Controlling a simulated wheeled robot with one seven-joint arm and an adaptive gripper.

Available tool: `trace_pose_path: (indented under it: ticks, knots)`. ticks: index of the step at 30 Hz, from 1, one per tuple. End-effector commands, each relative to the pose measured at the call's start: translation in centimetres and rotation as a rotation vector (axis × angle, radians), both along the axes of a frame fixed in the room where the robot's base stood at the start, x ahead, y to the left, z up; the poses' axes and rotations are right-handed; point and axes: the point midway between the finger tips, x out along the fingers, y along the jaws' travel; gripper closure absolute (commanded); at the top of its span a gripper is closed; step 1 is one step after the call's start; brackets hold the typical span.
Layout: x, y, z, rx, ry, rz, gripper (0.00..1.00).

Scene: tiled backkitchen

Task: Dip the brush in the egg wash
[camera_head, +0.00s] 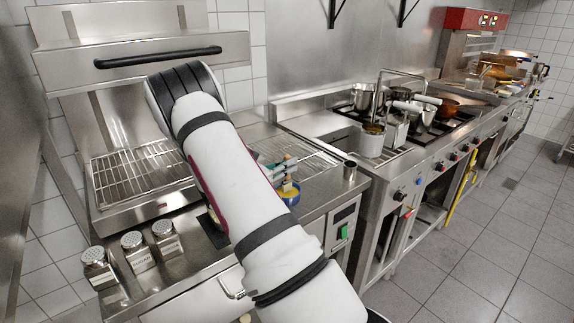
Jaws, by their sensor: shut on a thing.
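A small blue bowl (293,199) with yellow contents, which look like the egg wash, stands near the counter's right front edge. My white arm crosses the middle of the view and hides part of that area. Just right of the arm, the pale and teal fingers of my gripper (284,166) show small and partly hidden, right above the bowl. They are shut on the brush, which is too small and covered to make out clearly. I cannot tell whether its bristles touch the egg wash.
Several shakers (134,243) stand at the counter's front left. A wire rack (140,172) sits in the steel unit behind.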

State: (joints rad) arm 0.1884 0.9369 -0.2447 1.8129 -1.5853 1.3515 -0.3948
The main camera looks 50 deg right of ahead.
Motion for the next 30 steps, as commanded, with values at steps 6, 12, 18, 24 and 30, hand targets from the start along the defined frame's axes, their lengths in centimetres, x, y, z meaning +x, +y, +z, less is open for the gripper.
trace_pose_path:
  ticks: [6, 12, 18, 24, 30]
  knots:
    - [0.02, 0.01, 0.02, 0.000, 0.000, 0.000, 1.00]
    - [0.03, 0.00, -0.12, 0.000, 0.000, 0.000, 1.00]
    - [0.04, 0.01, -0.35, 0.000, 0.000, 0.000, 1.00]
    - [0.04, 0.01, -0.57, 0.000, 0.000, 0.001, 1.00]
    - [0.05, 0.02, -0.79, 0.000, 0.000, 0.001, 1.00]
